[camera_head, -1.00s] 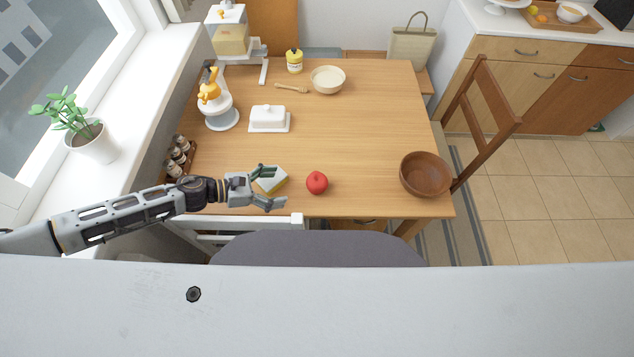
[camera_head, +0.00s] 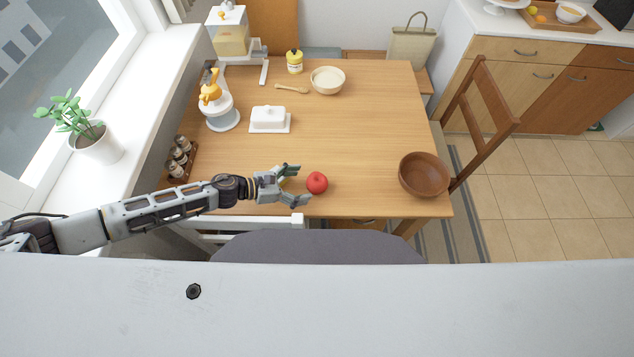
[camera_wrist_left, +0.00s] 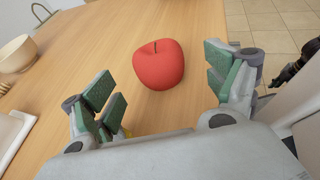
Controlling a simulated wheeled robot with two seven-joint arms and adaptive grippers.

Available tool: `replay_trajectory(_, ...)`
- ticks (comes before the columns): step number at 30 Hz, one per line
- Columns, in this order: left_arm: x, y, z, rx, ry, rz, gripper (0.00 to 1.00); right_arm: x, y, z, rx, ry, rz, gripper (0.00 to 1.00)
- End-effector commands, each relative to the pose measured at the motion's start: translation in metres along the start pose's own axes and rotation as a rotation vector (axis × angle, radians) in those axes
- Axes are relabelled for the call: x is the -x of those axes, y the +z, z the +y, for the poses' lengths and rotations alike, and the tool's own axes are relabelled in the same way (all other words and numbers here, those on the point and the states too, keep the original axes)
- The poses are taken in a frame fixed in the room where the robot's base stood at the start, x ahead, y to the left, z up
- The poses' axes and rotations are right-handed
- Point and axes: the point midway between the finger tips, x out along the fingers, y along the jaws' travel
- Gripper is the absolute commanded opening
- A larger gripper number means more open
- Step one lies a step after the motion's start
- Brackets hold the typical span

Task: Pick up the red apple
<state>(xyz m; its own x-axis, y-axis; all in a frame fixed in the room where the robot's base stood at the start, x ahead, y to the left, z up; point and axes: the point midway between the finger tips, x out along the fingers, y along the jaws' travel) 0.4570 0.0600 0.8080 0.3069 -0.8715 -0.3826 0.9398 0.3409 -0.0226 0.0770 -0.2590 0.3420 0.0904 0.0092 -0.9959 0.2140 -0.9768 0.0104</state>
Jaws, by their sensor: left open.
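The red apple (camera_head: 317,182) sits upright on the wooden table near its front edge. My left gripper (camera_head: 301,184) is open, just to the left of the apple, with its fingers pointing at it. In the left wrist view the apple (camera_wrist_left: 158,64) lies ahead of the open, green-padded fingers (camera_wrist_left: 170,85), roughly midway between them and slightly beyond their tips. Nothing is held.
The wooden table (camera_head: 365,130) is mostly clear around the apple. A yellow-and-white item (camera_head: 284,182) is largely hidden by my left gripper. A brown bowl (camera_head: 424,175) stands to the right, and a white butter dish (camera_head: 269,119) farther back. A dark chair (camera_head: 315,247) is in front.

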Motion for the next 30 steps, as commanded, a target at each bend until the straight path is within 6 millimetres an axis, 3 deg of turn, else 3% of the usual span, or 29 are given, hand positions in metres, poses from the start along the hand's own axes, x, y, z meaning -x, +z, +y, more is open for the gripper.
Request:
replay_trajectory(17, -0.006, 0.001, 0.000, 0.000, 0.000, -0.001, 0.87, 0.002, 0.002, 0.009, 0.000, 0.010, -0.002, 0.40)
replay_trajectory(30, -0.036, 0.002, 0.002, 0.000, -0.001, -0.001, 0.87, 0.009, 0.000, 0.003, -0.002, 0.003, 0.000, 0.40)
